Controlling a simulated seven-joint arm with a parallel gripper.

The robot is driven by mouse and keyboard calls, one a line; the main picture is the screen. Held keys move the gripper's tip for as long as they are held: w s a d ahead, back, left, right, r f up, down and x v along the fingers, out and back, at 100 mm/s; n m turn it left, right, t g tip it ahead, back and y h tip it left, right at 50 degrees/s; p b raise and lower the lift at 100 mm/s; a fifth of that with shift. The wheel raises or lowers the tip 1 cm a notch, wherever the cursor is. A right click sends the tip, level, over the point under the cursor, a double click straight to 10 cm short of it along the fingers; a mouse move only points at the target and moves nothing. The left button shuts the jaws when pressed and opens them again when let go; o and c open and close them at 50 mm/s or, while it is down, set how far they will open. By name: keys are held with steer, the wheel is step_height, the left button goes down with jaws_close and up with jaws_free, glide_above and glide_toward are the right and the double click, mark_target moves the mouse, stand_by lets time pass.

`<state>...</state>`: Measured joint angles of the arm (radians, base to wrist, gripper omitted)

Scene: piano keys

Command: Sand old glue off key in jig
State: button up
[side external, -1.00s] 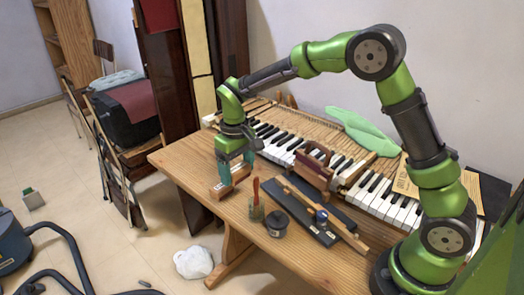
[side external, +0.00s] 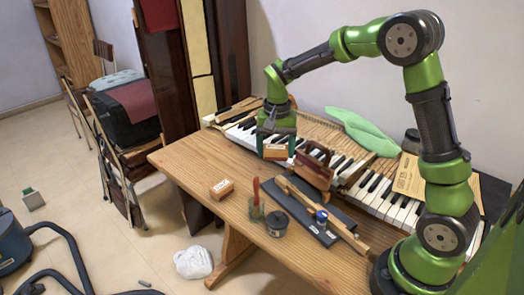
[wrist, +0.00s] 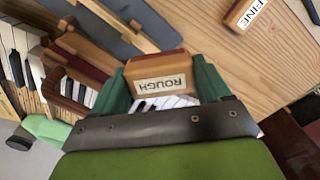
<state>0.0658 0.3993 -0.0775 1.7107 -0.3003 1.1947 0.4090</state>
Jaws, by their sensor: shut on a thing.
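My gripper (side external: 276,140) is shut on an orange-brown sanding block (side external: 275,152) and holds it near the keyboard. In the wrist view the block (wrist: 157,78) sits between the green fingers, and its label reads ROUGH. A second block (side external: 221,189) lies on the table at left; its label reads FINE in the wrist view (wrist: 242,14). The dark jig board (side external: 330,198) lies to the right of my gripper, with a long wooden key (side external: 300,196) along it. The jig board (wrist: 92,30) is partly cut off in the wrist view. Old glue is too small to make out.
A reddish-brown wooden piece with a handle (side external: 314,166) stands between the held block and the jig.

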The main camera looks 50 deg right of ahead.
mark_target(284, 180)
steer(key=m, duration=0.1)
steer(key=s+d+m, duration=0.1)
steer(key=m, duration=0.1)
steer(key=d+m, duration=0.1)
steer(key=shift+s+m, duration=0.5)
steer(key=shift+m, duration=0.5)
steer(key=shift+f+m, duration=0.25)
steer(key=shift+m, duration=0.65)
steer(key=shift+f, duration=3.35)
steer(key=shift+s+a+f, duration=0.15)
steer(key=shift+s+f, duration=0.35)
steer(key=shift+f, duration=0.15)
steer(key=shift+c, duration=0.4)
steer(key=shift+s+a, duration=0.4)
steer(key=shift+s, duration=1.3)
steer(key=shift+s+a, duration=0.35)
steer(key=shift+s, duration=1.35)
steer(key=shift+s+a, duration=0.4)
steer(key=shift+s, duration=1.3)
steer(key=shift+w+d, duration=0.4)
steer(key=shift+w, duration=1.45)
steer(key=shift+w+d, duration=0.45)
steer(key=shift+w, duration=1.45)
steer(key=shift+w+d, duration=0.4)
steer(key=shift+w, duration=1.45)
steer(key=shift+r, duration=4.1)
